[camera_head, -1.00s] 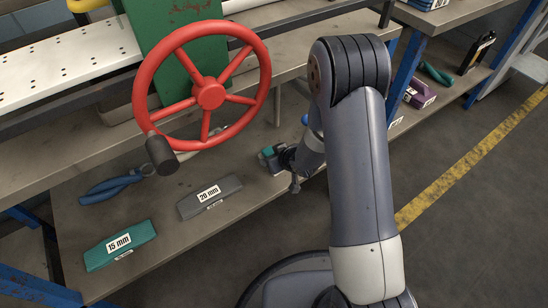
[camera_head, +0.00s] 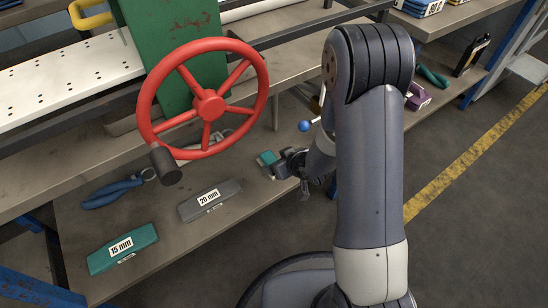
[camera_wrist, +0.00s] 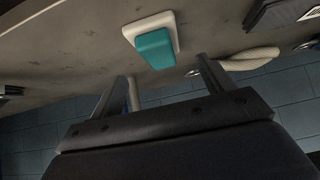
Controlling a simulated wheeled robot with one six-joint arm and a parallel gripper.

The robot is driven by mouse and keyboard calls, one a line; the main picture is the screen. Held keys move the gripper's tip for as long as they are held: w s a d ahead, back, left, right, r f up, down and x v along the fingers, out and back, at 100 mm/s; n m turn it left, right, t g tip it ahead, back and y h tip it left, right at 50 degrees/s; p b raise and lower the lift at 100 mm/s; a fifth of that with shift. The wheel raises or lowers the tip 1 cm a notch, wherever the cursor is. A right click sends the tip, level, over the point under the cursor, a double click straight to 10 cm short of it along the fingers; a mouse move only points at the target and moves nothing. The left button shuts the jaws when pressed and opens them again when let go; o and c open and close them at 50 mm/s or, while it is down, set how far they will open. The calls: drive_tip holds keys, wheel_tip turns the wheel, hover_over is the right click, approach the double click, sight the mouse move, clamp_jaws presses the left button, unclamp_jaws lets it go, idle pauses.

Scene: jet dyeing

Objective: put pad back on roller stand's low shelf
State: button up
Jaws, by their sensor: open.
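The pad is a small teal block on a white base. It rests on the grey low shelf (camera_head: 110,215) of the roller stand, where its teal top (camera_head: 267,158) shows just left of my gripper (camera_head: 279,164). In the wrist view the whole pad (camera_wrist: 153,43) lies on the shelf surface, beyond the fingertips (camera_wrist: 165,82). The fingers are apart with nothing between them, and a gap shows between them and the pad. In the head view my gripper partly covers the pad's right side.
On the low shelf are a grey 20 mm block (camera_head: 211,200), a teal 15 mm block (camera_head: 123,249) and a blue-handled tool (camera_head: 113,192). A red handwheel (camera_head: 209,104) hangs above the shelf. A blue ball knob (camera_head: 305,126) is close to my wrist.

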drive_tip(key=shift+p+v, duration=0.75)
drive_tip(key=shift+v, duration=2.15)
